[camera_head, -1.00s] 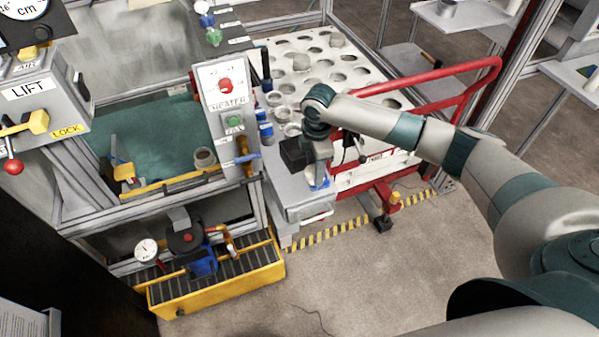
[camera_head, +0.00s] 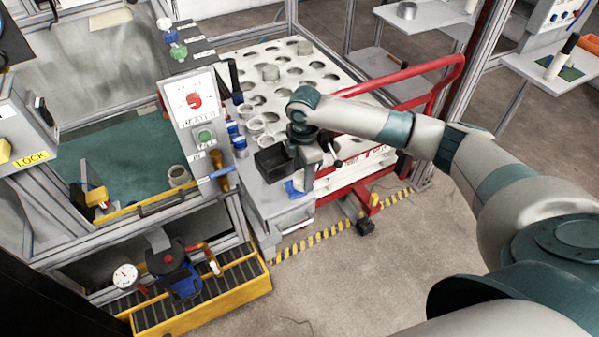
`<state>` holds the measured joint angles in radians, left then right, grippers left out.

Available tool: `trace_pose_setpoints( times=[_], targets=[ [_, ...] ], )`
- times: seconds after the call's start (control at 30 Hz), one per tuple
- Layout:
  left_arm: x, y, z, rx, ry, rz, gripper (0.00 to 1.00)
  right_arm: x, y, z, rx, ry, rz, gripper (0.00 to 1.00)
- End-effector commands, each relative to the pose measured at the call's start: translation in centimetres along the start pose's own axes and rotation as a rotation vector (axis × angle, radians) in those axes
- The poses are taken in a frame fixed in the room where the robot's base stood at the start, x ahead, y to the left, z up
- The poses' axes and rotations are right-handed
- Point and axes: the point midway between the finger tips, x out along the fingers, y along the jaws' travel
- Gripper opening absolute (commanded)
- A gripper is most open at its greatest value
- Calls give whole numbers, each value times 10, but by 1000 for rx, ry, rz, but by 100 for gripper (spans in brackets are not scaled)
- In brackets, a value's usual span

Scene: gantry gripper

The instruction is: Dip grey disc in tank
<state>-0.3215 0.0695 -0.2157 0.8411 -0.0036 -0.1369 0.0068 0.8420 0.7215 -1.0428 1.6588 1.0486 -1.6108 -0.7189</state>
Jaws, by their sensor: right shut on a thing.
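The tank (camera_head: 137,150) at the left holds teal liquid in a metal frame. Grey discs sit on the white holed rack; one disc (camera_head: 270,72) is near its middle and another (camera_head: 305,47) near its back edge. My right gripper (camera_head: 312,168) hangs below its wrist over the grey bench, right of a black box. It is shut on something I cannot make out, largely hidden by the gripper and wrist. A grey ring-shaped piece (camera_head: 178,176) stands at the tank's front right corner. My left gripper is out of view.
The white rack (camera_head: 340,78) lies behind my right wrist, with a red rail (camera_head: 405,72) along its right side. A heater panel (camera_head: 195,105) stands between tank and rack. The black box (camera_head: 272,160) is beside my gripper. A yellow-edged tray with a pump (camera_head: 175,265) is below the tank.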

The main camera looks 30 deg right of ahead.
Motion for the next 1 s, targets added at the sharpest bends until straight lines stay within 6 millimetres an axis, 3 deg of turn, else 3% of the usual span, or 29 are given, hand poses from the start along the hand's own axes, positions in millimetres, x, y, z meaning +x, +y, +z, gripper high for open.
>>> trace_pose_setpoints(
  times=[0.27, 0.47, 1.0],
  targets=[
    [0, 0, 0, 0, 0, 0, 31, -18, -5, -13, 115, 0, 3, 27],
    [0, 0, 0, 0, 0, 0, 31, -47, -18, -31, 318, 2, 5, 27],
    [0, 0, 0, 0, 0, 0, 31, -129, -83, -68, 998, 2, 4, 27]
  ],
)
